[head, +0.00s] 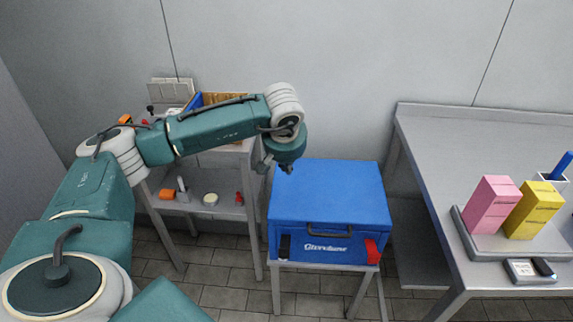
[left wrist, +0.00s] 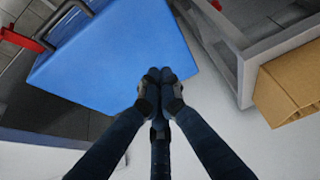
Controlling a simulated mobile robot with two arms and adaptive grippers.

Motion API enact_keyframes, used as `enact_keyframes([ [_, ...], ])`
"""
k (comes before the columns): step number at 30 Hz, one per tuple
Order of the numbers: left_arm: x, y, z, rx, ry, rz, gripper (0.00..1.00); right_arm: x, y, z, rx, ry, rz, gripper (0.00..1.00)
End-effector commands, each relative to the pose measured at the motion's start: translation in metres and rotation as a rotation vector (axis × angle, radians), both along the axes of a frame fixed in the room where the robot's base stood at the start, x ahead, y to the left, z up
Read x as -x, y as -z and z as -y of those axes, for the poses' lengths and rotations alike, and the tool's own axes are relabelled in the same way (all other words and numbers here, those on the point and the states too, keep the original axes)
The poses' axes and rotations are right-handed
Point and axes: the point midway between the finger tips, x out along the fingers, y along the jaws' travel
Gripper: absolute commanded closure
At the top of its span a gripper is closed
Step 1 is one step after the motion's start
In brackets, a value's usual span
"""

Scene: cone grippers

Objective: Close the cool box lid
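The blue cool box (head: 330,248) stands on a small metal stand. Its lid (head: 330,190) lies flat on top and looks closed, with a dark handle (head: 330,231) at the front. A black latch (head: 284,246) is at the front left and a red latch (head: 372,251) at the front right. My left gripper (head: 272,165) is by the lid's back left corner. In the left wrist view, its fingertips (left wrist: 160,76) are together with nothing between them, over the edge of the lid (left wrist: 118,52). I cannot tell whether they touch it. My right gripper is out of view.
A metal shelf (head: 200,205) with small items stands left of the box; a cardboard box (left wrist: 285,92) shows in the left wrist view. On the right, a metal table (head: 430,150) holds a pink carton (head: 490,205) and a yellow carton (head: 533,210). A wall stands behind.

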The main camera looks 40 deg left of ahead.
Motion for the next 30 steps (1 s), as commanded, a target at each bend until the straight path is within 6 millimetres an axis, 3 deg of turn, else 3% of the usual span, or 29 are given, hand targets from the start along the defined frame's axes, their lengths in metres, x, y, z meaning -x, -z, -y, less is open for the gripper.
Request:
enact_keyframes([
  [11,0.0,-0.005,0.0,-0.001,0.0,0.001,1.0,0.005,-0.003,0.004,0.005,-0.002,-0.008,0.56],
  [19,0.003,-0.053,0.003,-0.001,-0.005,0.003,1.0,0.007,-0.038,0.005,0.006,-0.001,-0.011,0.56],
  [21,0.019,-0.03,0.013,-0.001,0.0,-0.002,1.0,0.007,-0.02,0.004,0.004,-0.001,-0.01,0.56],
  [30,0.067,-0.011,0.042,0.0,-0.002,0.0,1.0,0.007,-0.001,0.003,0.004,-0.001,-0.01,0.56],
])
